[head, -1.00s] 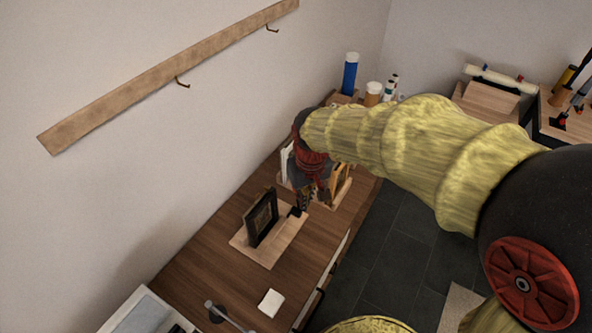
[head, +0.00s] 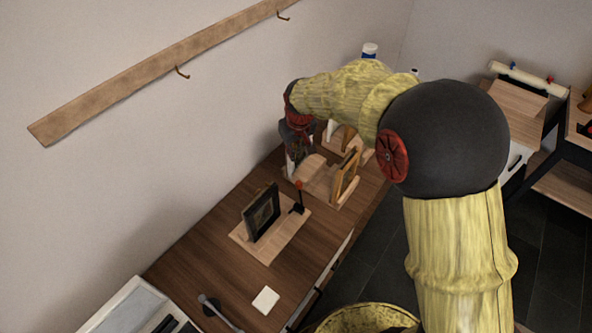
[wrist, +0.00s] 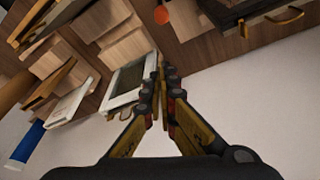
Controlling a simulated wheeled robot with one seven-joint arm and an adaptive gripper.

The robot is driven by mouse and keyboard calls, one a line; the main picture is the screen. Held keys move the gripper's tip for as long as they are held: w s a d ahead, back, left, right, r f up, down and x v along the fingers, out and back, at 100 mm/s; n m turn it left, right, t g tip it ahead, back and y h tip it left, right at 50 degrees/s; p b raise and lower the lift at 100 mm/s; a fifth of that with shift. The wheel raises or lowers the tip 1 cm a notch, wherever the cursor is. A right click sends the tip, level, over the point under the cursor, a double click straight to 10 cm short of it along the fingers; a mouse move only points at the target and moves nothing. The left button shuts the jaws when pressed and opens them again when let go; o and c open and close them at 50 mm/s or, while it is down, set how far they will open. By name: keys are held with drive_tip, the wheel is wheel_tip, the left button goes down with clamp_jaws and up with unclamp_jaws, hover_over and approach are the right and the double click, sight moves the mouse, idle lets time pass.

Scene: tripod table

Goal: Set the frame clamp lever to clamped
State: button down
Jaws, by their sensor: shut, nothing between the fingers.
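The dark picture frame (head: 262,212) stands on a pale wooden base (head: 270,240) on the brown table. The clamp lever (head: 299,190), with an orange-red knob and a dark foot, stands roughly upright at the right of the frame. In the wrist view only its round orange knob (wrist: 161,14) shows clearly at the top edge; the dark frame (wrist: 245,20) is to its right. My gripper (head: 291,176) is shut and empty, behind the lever on the wall side, apart from it. Its fingertips (wrist: 162,70) meet in the wrist view, beside a white-edged frame.
A wooden rack (head: 318,178) with several frames stands just beyond the lever, close to my gripper. A white-edged frame (wrist: 128,85) shows beside my fingers. A white card (head: 265,300) lies near the table's front. The wall bounds the table on the left.

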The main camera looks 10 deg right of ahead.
sight(300, 194)
wheel_tip(300, 194, down, 9)
drive_tip(key=s+b, duration=0.1)
drive_tip(key=b, duration=0.1)
drive_tip(key=shift+d+f+b, duration=0.15)
drive_tip(key=shift+d+b, duration=0.15)
drive_tip(key=shift+d, duration=0.05)
idle(0.4)
drive_tip(key=shift+s+d, duration=0.1)
drive_tip(key=shift+s, duration=0.1)
